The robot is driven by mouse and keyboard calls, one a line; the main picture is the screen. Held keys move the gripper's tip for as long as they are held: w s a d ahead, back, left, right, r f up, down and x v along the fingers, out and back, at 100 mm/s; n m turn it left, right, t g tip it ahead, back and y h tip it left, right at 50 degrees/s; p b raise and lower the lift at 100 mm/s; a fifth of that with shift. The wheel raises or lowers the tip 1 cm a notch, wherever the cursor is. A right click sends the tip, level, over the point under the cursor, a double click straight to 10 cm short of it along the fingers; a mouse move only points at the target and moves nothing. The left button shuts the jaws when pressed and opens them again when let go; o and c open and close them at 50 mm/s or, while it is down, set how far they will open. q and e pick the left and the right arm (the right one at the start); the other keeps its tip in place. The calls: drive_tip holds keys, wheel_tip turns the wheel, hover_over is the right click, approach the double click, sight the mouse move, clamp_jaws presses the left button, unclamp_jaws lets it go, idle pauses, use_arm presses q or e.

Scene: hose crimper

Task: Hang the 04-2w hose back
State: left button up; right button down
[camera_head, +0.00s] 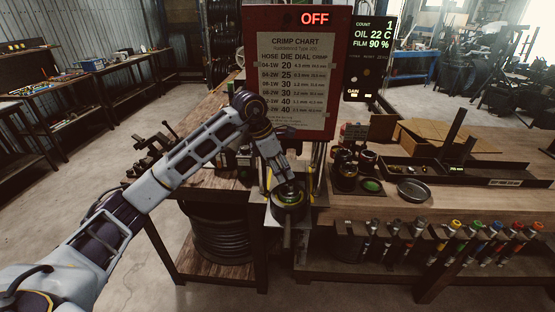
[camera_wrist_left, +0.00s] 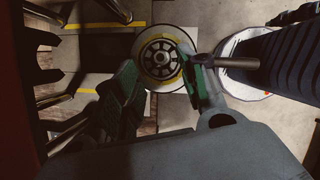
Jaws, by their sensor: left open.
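My left gripper (camera_head: 289,184) reaches down at the crimper below the red crimp chart panel (camera_head: 297,70). In the left wrist view, its two green-padded fingers (camera_wrist_left: 164,92) are apart. A round part with a yellow ring and dark spoked centre (camera_wrist_left: 159,58) shows beyond the gap between them. A dark ribbed, hose-like piece with a metal end (camera_wrist_left: 285,58) lies at the right; its tip overlaps the right finger, and I cannot tell whether they touch. I cannot tell which piece is the 04-2W hose. My right gripper is not in view.
Dark coiled hose (camera_head: 222,232) sits on the shelf below the bench. Several colour-capped pieces (camera_head: 455,232) line the right bench's front. A round metal dish (camera_head: 414,190) and a black tray (camera_head: 425,172) stand on that bench. Open floor (camera_head: 95,165) lies at left.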

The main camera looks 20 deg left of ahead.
sight(290, 185)
use_arm(q)
drive_tip(key=shift+p+x, duration=0.6)
drive_tip(key=shift+x, duration=2.8)
drive_tip(key=shift+c, duration=0.9)
clamp_jaws()
drive_tip(key=c, duration=0.6)
unclamp_jaws()
clamp_jaws()
drive_tip(key=shift+r, duration=0.15)
